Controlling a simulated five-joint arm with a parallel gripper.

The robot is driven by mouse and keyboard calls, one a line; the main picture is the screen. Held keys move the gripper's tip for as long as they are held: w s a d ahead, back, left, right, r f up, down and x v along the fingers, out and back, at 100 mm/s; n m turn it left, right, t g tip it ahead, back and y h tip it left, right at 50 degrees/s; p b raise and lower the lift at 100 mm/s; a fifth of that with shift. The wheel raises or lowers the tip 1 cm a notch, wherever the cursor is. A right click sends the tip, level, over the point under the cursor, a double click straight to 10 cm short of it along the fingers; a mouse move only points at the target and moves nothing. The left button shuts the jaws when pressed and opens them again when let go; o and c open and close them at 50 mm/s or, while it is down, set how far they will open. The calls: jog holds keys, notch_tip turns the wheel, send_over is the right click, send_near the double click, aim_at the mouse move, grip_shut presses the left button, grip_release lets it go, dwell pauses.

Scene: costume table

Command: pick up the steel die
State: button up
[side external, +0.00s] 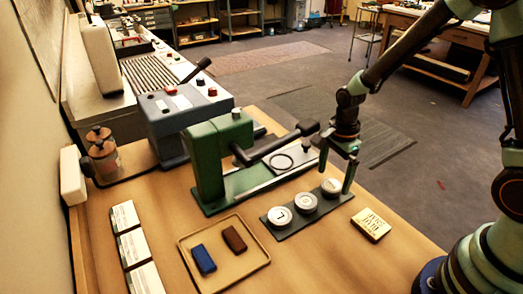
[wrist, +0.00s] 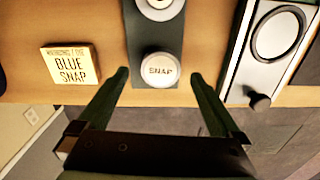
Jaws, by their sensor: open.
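Three pale, steel-looking round dies sit in a row on a dark strip (side external: 292,222). They are the left die (side external: 279,216), the middle die (side external: 306,203) and the right die (side external: 331,187). I cannot tell from material alone which one the task names. My gripper (side external: 336,178) is open over the right end of the strip, its fingers pointing down. In the wrist view, a die marked SNAP (wrist: 160,70) lies between my open fingertips (wrist: 159,77), with a gap on each side. Another die (wrist: 158,8) is cut off at the top edge.
A card (side external: 371,224) reading BLUE SNAP lies right of the strip. A green press (side external: 208,165) with a black lever stands behind. A tray (side external: 224,281) holds a blue and a brown block. White cards lie at left.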

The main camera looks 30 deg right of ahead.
aim_at(331, 188)
jog(key=shift+f, duration=1.3)
jog(key=shift+c, duration=0.3)
grip_shut()
jog(key=shift+w+r, duration=0.1)
